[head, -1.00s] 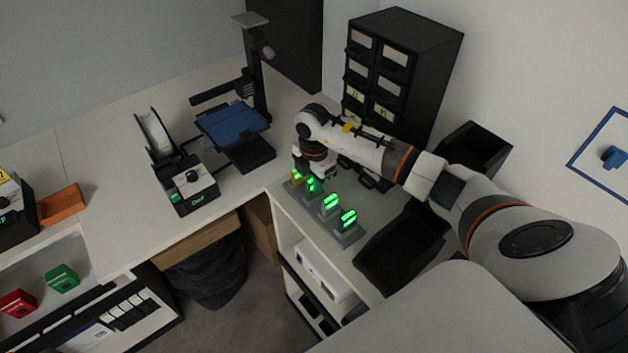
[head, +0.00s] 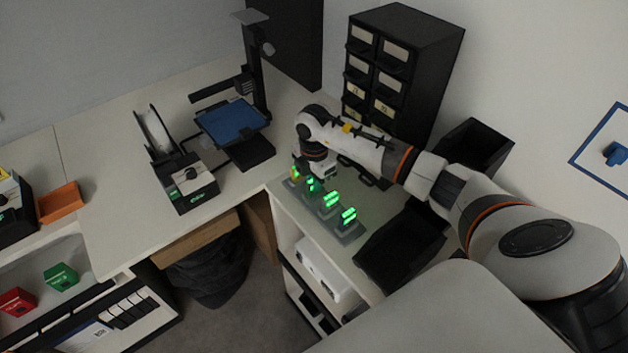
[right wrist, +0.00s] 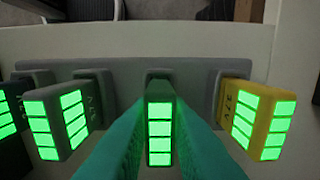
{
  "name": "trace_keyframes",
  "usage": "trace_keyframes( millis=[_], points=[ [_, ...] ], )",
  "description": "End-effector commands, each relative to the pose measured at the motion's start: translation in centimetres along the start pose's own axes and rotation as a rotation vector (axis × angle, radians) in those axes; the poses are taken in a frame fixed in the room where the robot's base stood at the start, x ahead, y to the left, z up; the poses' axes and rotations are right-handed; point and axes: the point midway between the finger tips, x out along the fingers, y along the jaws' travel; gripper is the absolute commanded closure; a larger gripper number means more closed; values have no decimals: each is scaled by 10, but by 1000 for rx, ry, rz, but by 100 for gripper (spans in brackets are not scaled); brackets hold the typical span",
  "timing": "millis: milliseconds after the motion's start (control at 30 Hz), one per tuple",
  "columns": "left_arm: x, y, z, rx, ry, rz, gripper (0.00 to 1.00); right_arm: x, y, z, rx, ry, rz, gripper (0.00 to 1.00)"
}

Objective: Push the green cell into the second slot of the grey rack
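The grey rack (right wrist: 125,78) crosses the right wrist view, and in the head view the rack (head: 343,236) stands on the right-hand counter. The green cell (right wrist: 160,132), with a lit green bar face, is at the slot second from the right in the right wrist view. It also shows in the head view (head: 311,184). My right gripper (right wrist: 161,140) has a teal finger close against each side of this cell. How deep the cell sits is hard to tell. My left gripper is not in view.
A yellow cell (right wrist: 258,121) is close right of my fingers in the right wrist view; grey cells (right wrist: 60,118) stand to the left. In the head view, a black bin (head: 398,250) is beside the rack and a black drawer cabinet (head: 425,50) behind.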

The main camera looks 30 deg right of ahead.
Motion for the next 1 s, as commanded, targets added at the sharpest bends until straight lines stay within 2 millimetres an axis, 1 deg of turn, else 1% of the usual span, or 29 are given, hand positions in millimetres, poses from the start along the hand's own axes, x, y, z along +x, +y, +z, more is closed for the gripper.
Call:
trace_keyframes(
  millis=[33,100,133,400,533,667,900,1000],
  points=[
    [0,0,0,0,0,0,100,0,0,0,0,0,0,75],
    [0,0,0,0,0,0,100,0,0,0,0,0,0,63],
    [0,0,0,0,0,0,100,0,0,0,0,0,0,61],
    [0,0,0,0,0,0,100,0,0,0,0,0,0,61],
    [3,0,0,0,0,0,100,-10,-1,0,0,0,-2,61],
    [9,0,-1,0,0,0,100,-32,-1,-1,-2,2,-4,61],
    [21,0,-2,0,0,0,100,-84,-1,0,0,1,-5,61],
    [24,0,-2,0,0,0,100,-100,-1,0,-1,0,-4,61]
  ],
)
